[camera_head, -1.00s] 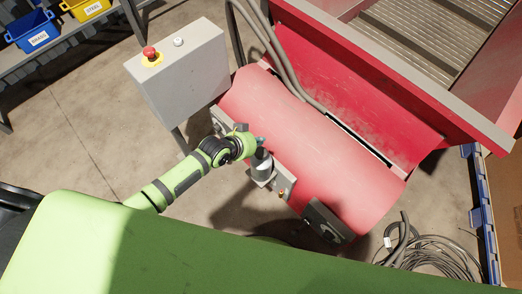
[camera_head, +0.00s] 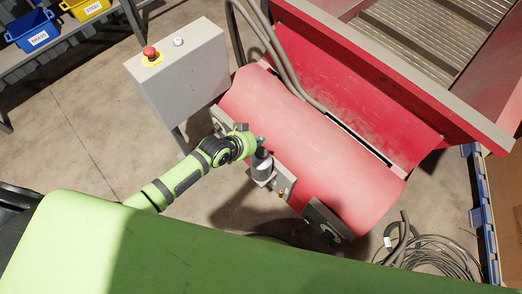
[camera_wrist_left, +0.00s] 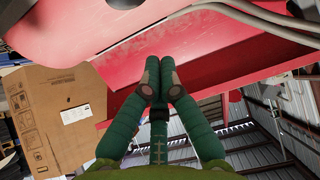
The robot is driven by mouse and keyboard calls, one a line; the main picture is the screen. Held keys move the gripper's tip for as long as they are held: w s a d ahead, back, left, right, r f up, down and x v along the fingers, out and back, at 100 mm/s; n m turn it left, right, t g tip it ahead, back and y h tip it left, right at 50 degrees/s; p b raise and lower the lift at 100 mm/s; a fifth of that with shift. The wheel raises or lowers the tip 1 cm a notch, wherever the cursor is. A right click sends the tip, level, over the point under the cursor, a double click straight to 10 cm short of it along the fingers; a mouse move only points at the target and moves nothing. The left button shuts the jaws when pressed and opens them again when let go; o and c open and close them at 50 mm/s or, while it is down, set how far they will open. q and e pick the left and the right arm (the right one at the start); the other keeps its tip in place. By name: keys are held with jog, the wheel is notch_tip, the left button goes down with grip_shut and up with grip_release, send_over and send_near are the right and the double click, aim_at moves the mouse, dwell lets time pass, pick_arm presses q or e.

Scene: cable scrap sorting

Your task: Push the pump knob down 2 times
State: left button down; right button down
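The pump (camera_head: 262,167) is a grey cylinder with a dark top, mounted on a bracket at the front of the red drum in the head view. My left gripper (camera_head: 261,141) is right at the pump's top, its teal fingertips over the dark upper part. The knob is mostly hidden by the gripper, and I cannot tell whether they touch or how far down it is. In the left wrist view, the green fingers of my left gripper (camera_wrist_left: 160,78) come together at their tips with nothing visible held between them. My right gripper is not in view.
The red drum (camera_head: 310,150) lies just behind the pump. A grey control box (camera_head: 180,75) with a red emergency button (camera_head: 150,53) stands to the left. Coiled cables (camera_head: 435,258) lie on the floor at the right. A cardboard box (camera_wrist_left: 50,115) shows in the wrist view.

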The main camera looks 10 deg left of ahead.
aim_at(260, 153)
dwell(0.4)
pick_arm(q)
jog(key=shift+d+r+m+p, duration=0.1)
jog(key=shift+r+m+p, duration=0.35)
jog(key=shift+m, duration=0.45)
jog(key=r+m, duration=0.1)
jog(key=m, duration=0.1)
jog(key=r+m, duration=0.1)
jog(key=m, duration=0.1)
jog(key=r+m+p, duration=0.1)
jog(key=m, duration=0.1)
jog(key=shift+s+d+m, duration=0.1)
jog(key=shift+d+m, duration=0.1)
jog(key=shift+m, duration=0.1)
notch_tip(260, 153, down, 8)
jog(key=b, duration=0.7)
jog(key=shift+b, duration=0.35)
jog(key=shift+f, duration=0.4)
